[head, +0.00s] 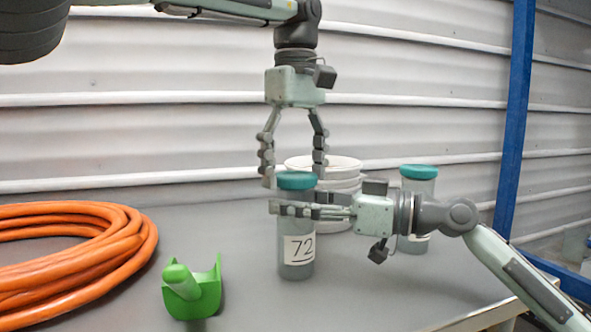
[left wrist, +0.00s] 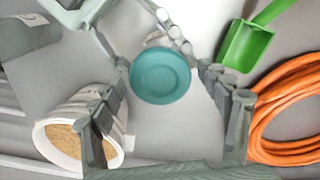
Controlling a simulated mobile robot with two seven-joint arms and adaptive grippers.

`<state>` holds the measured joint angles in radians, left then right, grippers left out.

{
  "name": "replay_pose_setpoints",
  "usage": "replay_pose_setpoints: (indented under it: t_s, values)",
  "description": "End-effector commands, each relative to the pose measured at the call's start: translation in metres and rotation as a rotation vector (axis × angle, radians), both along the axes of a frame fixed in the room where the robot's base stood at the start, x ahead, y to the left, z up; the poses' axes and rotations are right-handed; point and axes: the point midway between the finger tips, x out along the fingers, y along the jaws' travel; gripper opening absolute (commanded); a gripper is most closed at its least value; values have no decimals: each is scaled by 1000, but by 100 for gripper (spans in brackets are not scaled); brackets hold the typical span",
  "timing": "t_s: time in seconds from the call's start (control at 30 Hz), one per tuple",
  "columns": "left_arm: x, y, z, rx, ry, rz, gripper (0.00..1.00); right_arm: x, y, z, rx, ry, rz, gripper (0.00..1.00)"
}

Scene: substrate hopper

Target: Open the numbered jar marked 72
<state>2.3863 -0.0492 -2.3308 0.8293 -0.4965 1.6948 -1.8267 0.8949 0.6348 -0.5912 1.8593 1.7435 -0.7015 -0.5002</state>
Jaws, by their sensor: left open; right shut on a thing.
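The jar marked 72 (head: 297,262) stands upright on the grey table, a clear-grey cylinder with a white label. Its teal lid (head: 296,180) is on it and shows from above in the left wrist view (left wrist: 160,76). My left gripper (head: 294,180) points straight down over the jar, its fingers open on either side of the lid, apparently not touching it. My right gripper (head: 275,202) comes in level from the right and is shut around the jar's body just below the lid. The label stays visible under the right fingers.
A second teal-lidded jar (head: 419,173) stands at the right behind my right arm. A white tub (head: 343,163) is behind the jar; the wrist view shows brown grains inside. A green scoop (head: 193,291) and an orange hose coil (head: 125,250) lie to the left. A corrugated wall closes the back.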

Motion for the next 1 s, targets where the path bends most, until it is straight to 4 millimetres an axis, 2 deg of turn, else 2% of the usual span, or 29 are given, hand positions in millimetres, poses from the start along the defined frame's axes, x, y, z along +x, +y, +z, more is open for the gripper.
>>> replay_pose_setpoints:
  t_s: [0.07, 0.43, 0.57, 0.9, 1.0]
  values:
    - [0, 0, 0, 0, 0, 0, 71, 0, 0, 0, 0, 0, -1, 0]
    - [0, 0, 0, 1, 1, 0, 25, 0, 0, 0, 0, 0, -1, 0]
    - [0, 0, 0, -1, 2, 28, 24, 0, 0, 0, 0, 0, -1, 0]
    - [0, 0, 0, -1, 2, 521, 23, 0, 0, 0, 0, 0, -1, 0]
    - [0, 0, 1, -1, 2, 555, 23, 0, 0, 0, 0, 0, -1, 0]
